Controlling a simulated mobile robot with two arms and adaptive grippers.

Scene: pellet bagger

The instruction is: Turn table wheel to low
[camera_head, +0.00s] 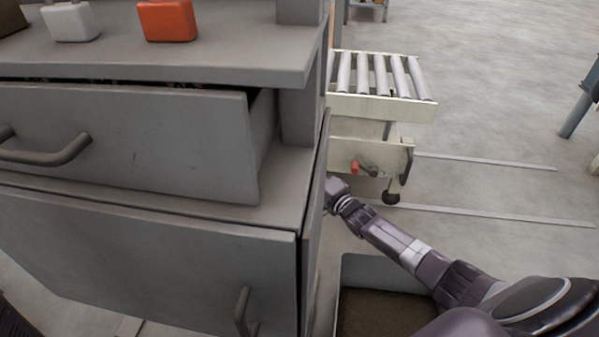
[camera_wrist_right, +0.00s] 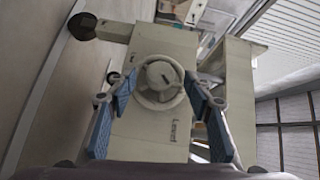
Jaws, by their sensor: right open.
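The table wheel (camera_wrist_right: 160,82) is a pale beige handwheel with a rim and hub on the front of a beige housing (camera_wrist_right: 150,135) in the right wrist view. Dark lettering, too small to read surely, sits below it. My right gripper (camera_wrist_right: 159,92) is open, with its blue-padded fingers on either side of the wheel; I cannot tell whether they touch it. In the head view, my right arm reaches in from the right and its gripper end (camera_head: 337,190) is partly hidden by the grey cabinet. The wheel is not visible there. My left gripper is not in view.
The beige roller table (camera_head: 380,106) stands behind the cabinet, with a red knob (camera_head: 355,166) on its side. The grey cabinet (camera_head: 150,260) has an open drawer (camera_head: 120,140) and stands close to my right arm. A brown-bottomed bin (camera_head: 375,315) lies below. Floor to the right is mostly clear.

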